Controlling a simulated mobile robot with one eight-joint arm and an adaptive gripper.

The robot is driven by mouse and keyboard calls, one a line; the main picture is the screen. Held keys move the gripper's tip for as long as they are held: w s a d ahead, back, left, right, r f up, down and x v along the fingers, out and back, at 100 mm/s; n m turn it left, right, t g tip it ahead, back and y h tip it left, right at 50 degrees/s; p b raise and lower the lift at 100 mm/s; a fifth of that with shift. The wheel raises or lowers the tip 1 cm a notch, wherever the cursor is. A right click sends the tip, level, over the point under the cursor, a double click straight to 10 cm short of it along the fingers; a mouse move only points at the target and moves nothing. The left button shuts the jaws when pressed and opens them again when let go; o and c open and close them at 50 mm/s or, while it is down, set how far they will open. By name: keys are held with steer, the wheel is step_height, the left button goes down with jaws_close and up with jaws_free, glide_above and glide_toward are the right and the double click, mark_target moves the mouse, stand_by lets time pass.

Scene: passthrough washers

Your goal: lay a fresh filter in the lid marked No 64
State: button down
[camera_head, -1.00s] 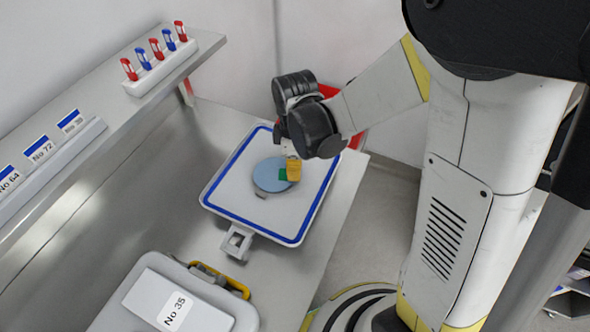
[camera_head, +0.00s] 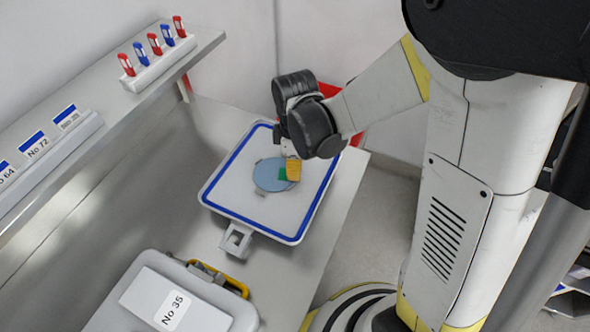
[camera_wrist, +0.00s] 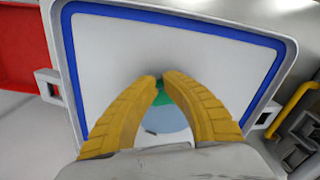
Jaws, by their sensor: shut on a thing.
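A white lid-like tray (camera_head: 222,192) with a blue rim lies on the bench; it fills much of the wrist view (camera_wrist: 115,55). No number shows on it. A light blue round filter (camera_head: 268,177) with a green tab is over its middle; the filter also shows between the fingers in the wrist view (camera_wrist: 165,118). My gripper (camera_head: 292,171) has its yellow fingertips close together on the green tab. The fingers also show in the wrist view (camera_wrist: 160,80). I cannot tell whether the filter touches the tray.
A grey case (camera_head: 232,304) marked No 35 stands in front. Label cards (camera_head: 36,144), one reading 64, stand on the shelf (camera_head: 100,95) at left, with a rack of red and blue clips (camera_head: 155,62). A red bin (camera_wrist: 22,45) is beyond the tray.

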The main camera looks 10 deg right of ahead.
stand_by(0.3)
steer(key=c, duration=1.5)
jaws_free()
steer(key=shift+o, duration=0.6)
steer(key=o, duration=0.4)
steer(key=shift+r, duration=0.1)
steer(key=shift+r+p, duration=2.55)
steer(key=shift+r, duration=0.85)
